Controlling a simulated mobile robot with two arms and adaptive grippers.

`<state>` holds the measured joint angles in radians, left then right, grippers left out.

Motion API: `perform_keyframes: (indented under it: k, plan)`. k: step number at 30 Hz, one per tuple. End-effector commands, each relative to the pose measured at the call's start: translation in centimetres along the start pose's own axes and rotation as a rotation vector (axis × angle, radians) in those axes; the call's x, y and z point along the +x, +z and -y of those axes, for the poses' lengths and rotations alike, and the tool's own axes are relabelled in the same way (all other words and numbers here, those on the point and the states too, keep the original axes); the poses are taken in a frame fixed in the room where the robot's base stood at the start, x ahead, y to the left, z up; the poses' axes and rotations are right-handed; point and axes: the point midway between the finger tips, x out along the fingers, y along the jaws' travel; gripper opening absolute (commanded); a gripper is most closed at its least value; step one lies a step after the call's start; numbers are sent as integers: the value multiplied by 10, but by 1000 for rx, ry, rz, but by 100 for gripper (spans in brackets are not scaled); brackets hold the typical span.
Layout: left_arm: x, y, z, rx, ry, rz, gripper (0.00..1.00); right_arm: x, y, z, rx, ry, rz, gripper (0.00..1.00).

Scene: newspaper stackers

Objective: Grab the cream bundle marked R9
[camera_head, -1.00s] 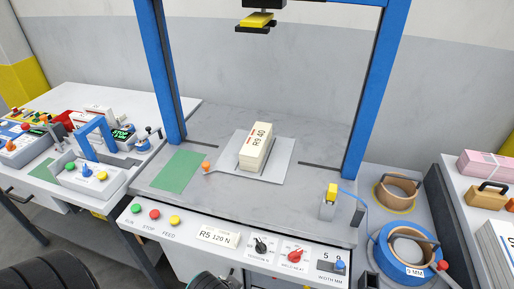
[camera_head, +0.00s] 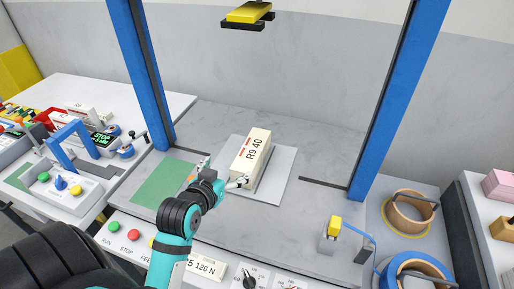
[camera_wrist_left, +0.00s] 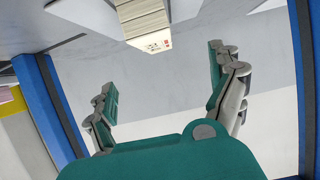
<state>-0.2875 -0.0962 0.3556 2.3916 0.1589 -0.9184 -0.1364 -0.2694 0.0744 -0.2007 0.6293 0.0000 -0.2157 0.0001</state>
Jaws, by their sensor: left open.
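The cream bundle marked R9 (camera_head: 250,155) lies on a light grey plate (camera_head: 277,183) in the middle of the blue-framed machine's table. "R9 40" and red marks show on its top. My left gripper (camera_head: 222,173) is open and empty at the bundle's near left, with its right finger close to the bundle's near end. I cannot tell whether that finger touches it. In the left wrist view the bundle (camera_wrist_left: 148,22) shows at the top edge, beyond the spread fingers of my left gripper (camera_wrist_left: 162,78). My right gripper is out of view.
Blue uprights (camera_head: 139,75) flank the table, and a yellow-topped press head (camera_head: 248,13) hangs above. A green mat (camera_head: 160,192) lies left of the plate. A yellow-capped block (camera_head: 334,228) stands at the right front. The table behind the bundle is clear.

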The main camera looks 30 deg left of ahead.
Motion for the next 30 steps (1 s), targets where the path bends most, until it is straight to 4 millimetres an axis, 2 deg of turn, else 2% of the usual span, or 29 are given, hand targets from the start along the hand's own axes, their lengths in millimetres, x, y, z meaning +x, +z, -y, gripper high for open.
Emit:
perform_keyframes:
  k: [5, 9, 12, 15, 18, 23, 30]
  plan:
    - [27, -2, 0, -3, 1, -1, 92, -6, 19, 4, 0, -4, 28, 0]
    - [59, -2, -1, -3, 1, 0, 92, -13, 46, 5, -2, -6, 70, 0]
    - [80, -2, -1, -3, 1, 1, 92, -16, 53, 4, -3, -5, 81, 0]
    - [99, -2, -1, -2, 1, 0, 92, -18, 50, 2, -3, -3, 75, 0]
    - [112, -1, -1, -2, 0, 0, 92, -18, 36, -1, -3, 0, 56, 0]
    - [121, -1, -1, 0, 0, 0, 92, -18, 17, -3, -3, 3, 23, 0]
    - [150, -5, -9, -3, 2, 1, 92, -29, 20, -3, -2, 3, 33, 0]
